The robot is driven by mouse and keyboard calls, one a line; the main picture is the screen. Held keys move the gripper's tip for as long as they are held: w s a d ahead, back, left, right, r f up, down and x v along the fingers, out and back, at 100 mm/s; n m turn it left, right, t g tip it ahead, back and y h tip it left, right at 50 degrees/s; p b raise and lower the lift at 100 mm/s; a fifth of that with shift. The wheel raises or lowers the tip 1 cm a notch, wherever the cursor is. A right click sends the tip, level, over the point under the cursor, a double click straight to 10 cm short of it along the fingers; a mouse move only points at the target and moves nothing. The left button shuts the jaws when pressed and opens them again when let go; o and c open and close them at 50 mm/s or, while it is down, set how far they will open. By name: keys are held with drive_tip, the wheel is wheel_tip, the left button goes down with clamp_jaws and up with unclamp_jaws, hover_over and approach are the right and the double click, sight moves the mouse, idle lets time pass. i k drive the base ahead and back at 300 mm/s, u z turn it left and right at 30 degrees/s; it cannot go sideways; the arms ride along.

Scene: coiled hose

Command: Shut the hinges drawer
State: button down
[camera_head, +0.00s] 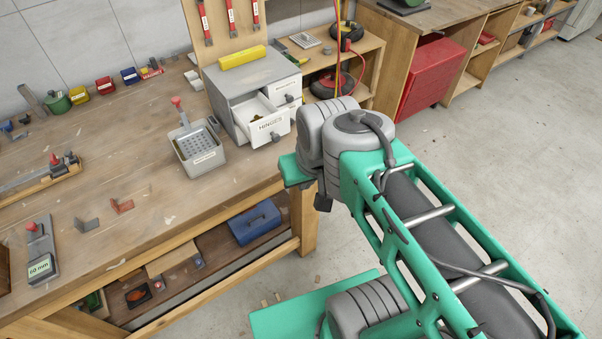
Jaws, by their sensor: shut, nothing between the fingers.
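The hinges drawer (266,124), white with a "HINGES" label and a dark knob, stands pulled out of the small grey cabinet (245,82) on the workbench. Its open top shows some small contents. My gripper (291,171) is just in front of and below the drawer's right front, at the bench edge. It is shut and empty. My own wrist partly hides it, and the fingertips are hard to make out. I cannot tell whether it touches the drawer.
Another drawer (286,91) is in the cabinet's upper right, and a yellow block (242,57) lies on top. A blue toolbox (254,222) sits on the lower shelf. The floor at right is clear.

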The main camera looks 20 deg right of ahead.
sight(276, 123)
drive_tip(key=z, duration=0.1)
drive_tip(key=k, duration=0.4)
drive_tip(key=u, duration=0.95)
drive_tip(key=i, duration=1.05)
drive_tip(key=z, duration=0.4)
